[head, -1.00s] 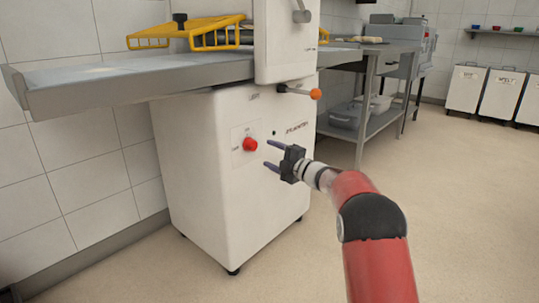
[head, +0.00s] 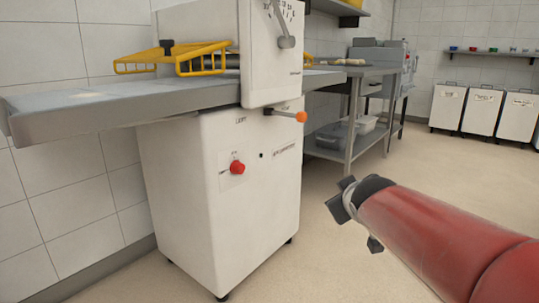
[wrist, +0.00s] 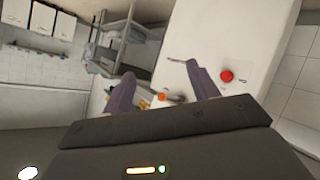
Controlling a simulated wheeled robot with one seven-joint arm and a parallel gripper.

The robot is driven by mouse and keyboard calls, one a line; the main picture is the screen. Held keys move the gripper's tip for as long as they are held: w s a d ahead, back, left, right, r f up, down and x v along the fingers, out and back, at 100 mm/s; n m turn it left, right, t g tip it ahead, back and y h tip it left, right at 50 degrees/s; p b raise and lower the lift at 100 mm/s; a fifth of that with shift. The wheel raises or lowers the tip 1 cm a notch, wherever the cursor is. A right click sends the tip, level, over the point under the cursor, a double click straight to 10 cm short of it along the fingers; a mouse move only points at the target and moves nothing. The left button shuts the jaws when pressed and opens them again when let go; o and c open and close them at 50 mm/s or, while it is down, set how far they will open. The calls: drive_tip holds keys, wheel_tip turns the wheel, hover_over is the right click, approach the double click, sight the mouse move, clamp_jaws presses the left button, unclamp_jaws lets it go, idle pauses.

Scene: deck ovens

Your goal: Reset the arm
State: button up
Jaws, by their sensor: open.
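My gripper (wrist: 160,69) is open and empty; its two dark fingers are spread apart in the wrist view. In the head view my red arm comes in from the lower right, and its dark end shows right of the white machine, apart from it; the fingers are hard to make out there. The machine's white cabinet (head: 190,205) carries a red knob (head: 237,168) on its front. A lever with an orange ball end (head: 301,117) sticks out above it. The red knob (wrist: 227,76) also shows in the wrist view, beyond the right finger.
A grey table wing (head: 90,108) with a yellow guard (head: 190,57) juts left from the machine. A steel table (head: 345,150) with trays on its shelf stands behind. White bins (head: 484,110) line the back wall. The floor on the right is clear.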

drive_tip(key=s+a+f+m+g, duration=0.1)
drive_tip(key=s+f+m+g, duration=0.35)
drive_tip(key=s, duration=0.85)
drive_tip(key=s+a+f+m+g, duration=0.1)
drive_tip(key=s+f+g, duration=0.1)
drive_tip(key=s+f, duration=0.85)
drive_tip(key=s+r+y+p, duration=0.1)
drive_tip(key=s+r+p, duration=0.2)
drive_tip(key=r+p, duration=1)
wheel_tip(320, 180, up, 2)
drive_tip(key=shift+r, duration=0.25)
drive_tip(key=shift+d+g, duration=0.1)
drive_tip(key=shift+g, duration=0.15)
drive_tip(key=shift+c, duration=0.2)
